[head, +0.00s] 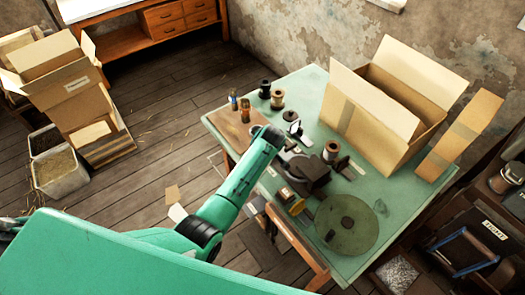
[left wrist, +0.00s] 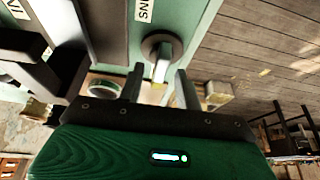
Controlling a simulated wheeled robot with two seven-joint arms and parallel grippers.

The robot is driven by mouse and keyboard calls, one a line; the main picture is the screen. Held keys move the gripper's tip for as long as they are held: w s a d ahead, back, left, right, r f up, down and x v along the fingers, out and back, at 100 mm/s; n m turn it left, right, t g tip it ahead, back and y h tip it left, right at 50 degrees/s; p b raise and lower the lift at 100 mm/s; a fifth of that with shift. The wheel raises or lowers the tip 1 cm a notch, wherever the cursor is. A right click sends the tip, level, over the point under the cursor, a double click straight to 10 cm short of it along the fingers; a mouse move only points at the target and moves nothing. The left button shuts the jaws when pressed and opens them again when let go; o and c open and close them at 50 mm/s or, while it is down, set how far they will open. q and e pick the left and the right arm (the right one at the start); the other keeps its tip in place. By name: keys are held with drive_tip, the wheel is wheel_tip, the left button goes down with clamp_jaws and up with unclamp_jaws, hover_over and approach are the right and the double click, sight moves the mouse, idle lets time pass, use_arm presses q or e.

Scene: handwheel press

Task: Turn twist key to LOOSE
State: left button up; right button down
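In the left wrist view, the twist key (left wrist: 161,66) has a pale flat handle on a round dark base, set on a green panel. A label reading "SN" (left wrist: 144,10) sits beside it, cut off by the frame edge. My left gripper (left wrist: 158,80) is open, with one finger on each side of the key's handle; I cannot tell whether they touch it. In the head view my left arm reaches over the green table, and I cannot make out its gripper or the key there. The word LOOSE is not readable. My right gripper is not in view.
On the table (head: 385,200) are a large green disc (head: 347,232), a dark press body (head: 308,172), several spools and an open cardboard box (head: 375,125). In the left wrist view, a dark bar (left wrist: 60,75) stands left of the fingers; floor shows at right.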

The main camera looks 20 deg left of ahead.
use_arm(q)
drive_tip(key=b+v, duration=0.3)
drive_tip(key=v, duration=0.9)
drive_tip(key=shift+r, duration=0.35)
drive_tip(key=shift+s+f, duration=0.1)
drive_tip(key=shift+s, duration=0.1)
